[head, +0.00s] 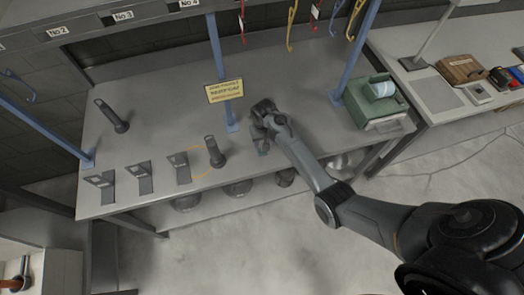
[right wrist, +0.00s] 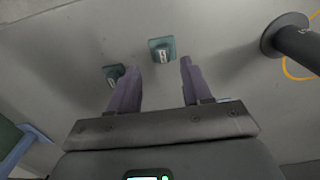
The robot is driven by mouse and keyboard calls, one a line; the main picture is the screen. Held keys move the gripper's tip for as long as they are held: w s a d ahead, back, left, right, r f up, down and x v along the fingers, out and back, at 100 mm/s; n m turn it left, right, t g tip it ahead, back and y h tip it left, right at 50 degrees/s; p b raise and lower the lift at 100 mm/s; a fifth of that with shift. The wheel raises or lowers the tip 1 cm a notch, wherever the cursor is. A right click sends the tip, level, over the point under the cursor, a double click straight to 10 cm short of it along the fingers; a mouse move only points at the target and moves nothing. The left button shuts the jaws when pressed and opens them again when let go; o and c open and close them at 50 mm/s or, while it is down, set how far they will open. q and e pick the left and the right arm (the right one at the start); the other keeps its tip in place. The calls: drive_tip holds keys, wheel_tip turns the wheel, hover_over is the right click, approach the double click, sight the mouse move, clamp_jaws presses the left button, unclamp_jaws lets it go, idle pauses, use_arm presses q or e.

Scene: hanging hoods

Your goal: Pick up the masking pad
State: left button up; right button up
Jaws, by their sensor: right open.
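Two small teal pads with pale labels lie on the grey bench in the right wrist view; I take them for masking pads. One pad (right wrist: 162,50) is just beyond the gap between my fingertips. The other pad (right wrist: 114,74) is partly behind the left finger. My right gripper (right wrist: 160,68) is open, with nothing between its fingers. In the head view the right gripper (head: 262,145) points down at the middle of the bench, and the arm mostly hides the pads there. My left gripper is not in view.
A dark upright cylinder on a round foot (head: 214,152) stands beside a yellow ring on the bench (head: 90,196). Several angled metal brackets line the front edge. Blue posts and a yellow sign (head: 224,91) stand behind; a green box (head: 375,103) is at right.

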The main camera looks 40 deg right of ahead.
drive_tip(key=shift+w+a+f, duration=0.1)
drive_tip(key=shift+f, duration=1.25)
drive_tip(key=shift+w+f, duration=0.1)
drive_tip(key=shift+f, duration=1.25)
clamp_jaws()
